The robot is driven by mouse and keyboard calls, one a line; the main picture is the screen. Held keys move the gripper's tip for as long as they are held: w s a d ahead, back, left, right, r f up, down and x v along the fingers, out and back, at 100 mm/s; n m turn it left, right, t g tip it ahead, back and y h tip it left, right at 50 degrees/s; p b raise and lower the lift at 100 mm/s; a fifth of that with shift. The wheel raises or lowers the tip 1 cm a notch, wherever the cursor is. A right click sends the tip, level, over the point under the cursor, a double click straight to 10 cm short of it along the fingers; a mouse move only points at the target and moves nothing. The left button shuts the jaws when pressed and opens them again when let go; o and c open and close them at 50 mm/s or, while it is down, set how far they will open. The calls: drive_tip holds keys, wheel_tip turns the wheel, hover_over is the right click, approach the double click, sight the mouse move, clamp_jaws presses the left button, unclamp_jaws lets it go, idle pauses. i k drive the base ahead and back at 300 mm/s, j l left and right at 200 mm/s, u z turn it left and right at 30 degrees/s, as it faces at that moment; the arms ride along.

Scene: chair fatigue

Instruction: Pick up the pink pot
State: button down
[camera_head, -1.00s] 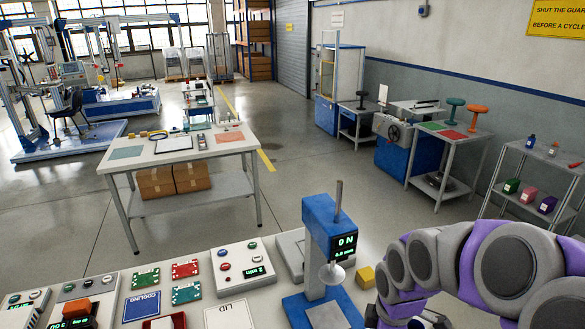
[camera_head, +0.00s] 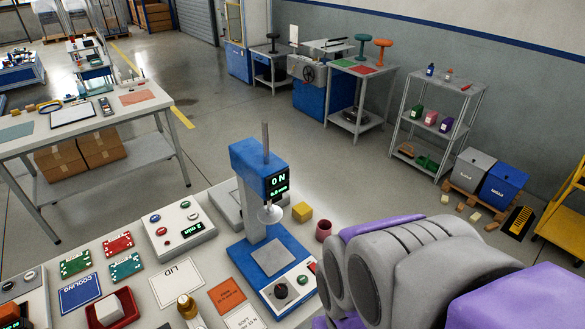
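My purple and grey arm fills the lower right of the view and comes close to the pot in the picture. My gripper's fingers are not in view, so I cannot see what they hold.
A blue press (camera_head: 268,235) reading 0 N stands left of the pot. A control box (camera_head: 172,228), boards and cards cover the bench to the left. A shelf rack (camera_head: 440,95), bins (camera_head: 502,182) and a yellow cart (camera_head: 565,215) stand beyond.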

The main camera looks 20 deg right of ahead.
sight(324, 227)
drive_tip(key=z, duration=0.45)
drive_tip(key=i+l, duration=0.15)
drive_tip(key=l, duration=0.15)
drive_tip(key=i+l, duration=0.2)
drive_tip(key=i+l+u, duration=0.15)
drive_tip(key=l+u, duration=0.15)
drive_tip(key=i+l+u, duration=0.1)
drive_tip(key=l+u, duration=0.55)
drive_tip(key=l, duration=0.15)
drive_tip(key=u, duration=1.35)
drive_tip(key=i+l, duration=0.05)
drive_tip(key=l, duration=0.05)
